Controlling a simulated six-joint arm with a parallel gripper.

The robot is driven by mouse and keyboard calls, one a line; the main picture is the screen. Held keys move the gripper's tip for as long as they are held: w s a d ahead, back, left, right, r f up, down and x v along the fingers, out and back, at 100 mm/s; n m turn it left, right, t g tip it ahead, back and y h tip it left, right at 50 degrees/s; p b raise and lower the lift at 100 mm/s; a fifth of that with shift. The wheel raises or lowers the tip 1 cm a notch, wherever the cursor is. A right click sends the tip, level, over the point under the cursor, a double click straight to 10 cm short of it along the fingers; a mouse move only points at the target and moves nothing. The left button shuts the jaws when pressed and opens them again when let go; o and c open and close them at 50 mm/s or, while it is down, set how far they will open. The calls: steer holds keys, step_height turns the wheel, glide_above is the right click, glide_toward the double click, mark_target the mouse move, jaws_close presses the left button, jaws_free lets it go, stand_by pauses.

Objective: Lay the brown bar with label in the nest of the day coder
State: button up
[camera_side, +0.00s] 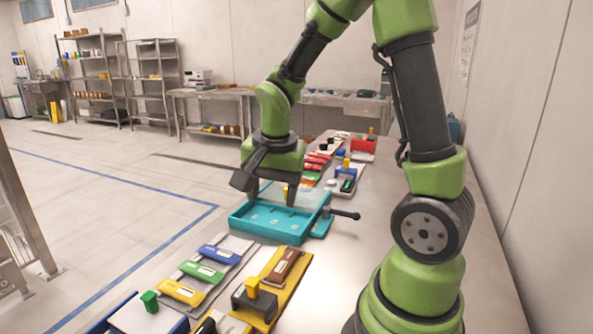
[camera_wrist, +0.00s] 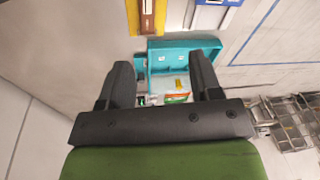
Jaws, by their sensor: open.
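The brown bar with a pale label (camera_side: 280,266) lies flat on a yellow base (camera_side: 296,285) in the front part of the bench. It also shows at the top of the wrist view (camera_wrist: 148,14). A grey block with a yellow knob (camera_side: 254,299) stands on the same base beside the bar; this looks like the day coder. I cannot tell whether the bar is fully seated. My gripper (camera_side: 271,194) is open and empty above a teal box (camera_side: 262,231), well away from the bar. Both fingers show apart in the wrist view (camera_wrist: 161,78).
The teal box has a clear lid and a dark handle (camera_side: 345,214) on its right. Blue, green and yellow bars (camera_side: 202,271) lie on a grey plate at the front left. Several coloured items and a red fixture (camera_side: 362,146) stand behind the teal box. The bench's right side is bare.

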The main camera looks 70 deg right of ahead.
steer(key=s+a+r+n+t+y, duration=0.3)
steer(key=s+a+r+n+t, duration=0.2)
steer(key=s+a+r+n, duration=0.5)
steer(key=shift+a+r+n+t, duration=0.3)
steer(key=shift+a+r+n, duration=0.25)
steer(key=shift+r, duration=0.2)
